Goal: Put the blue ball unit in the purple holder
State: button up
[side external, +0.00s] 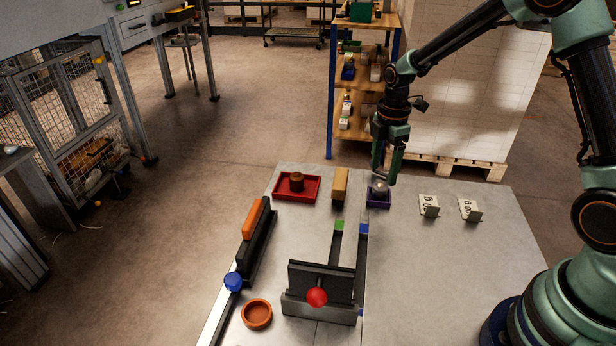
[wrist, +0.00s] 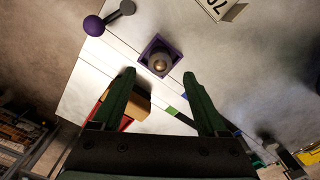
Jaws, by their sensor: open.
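The purple holder (side external: 378,203) is a small square tray at the table's far side, and it also shows in the wrist view (wrist: 145,58). A round, ball-topped unit (side external: 380,187) with a bright top stands inside its walls, and it shows between my fingertips' directions in the wrist view (wrist: 159,66). It looks greyish, so I cannot confirm its blue colour. My gripper (side external: 383,178) points down just above the holder. Its two fingers are apart in the wrist view (wrist: 160,75), with nothing held between them. A separate blue ball (side external: 233,281) is at the rail on the left.
A tan block (side external: 340,184) stands just left of the holder, beside a red tray (side external: 311,187) holding a brown round piece. Two numbered stands (side external: 429,205) are to the right. A dark fixture with a red ball (side external: 317,297) is in front.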

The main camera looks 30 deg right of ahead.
aim_at(381, 183)
jog(key=s+a+r+m+t, duration=0.1)
jog(key=s+a+r+m, duration=0.15)
jog(key=r, duration=0.55)
jog(key=s+a+r+m+t, duration=0.1)
jog(key=s+r+m+t, duration=0.1)
jog(key=s+r+m, duration=0.35)
jog(key=s+a+r+m+t, duration=0.2)
jog(key=s+r+m, duration=0.2)
jog(key=s+m, duration=0.3)
jog(key=shift+a+m+t, duration=0.25)
jog(key=shift+m+t, duration=0.05)
jog(key=shift+m, duration=0.1)
jog(key=shift+r, duration=0.15)
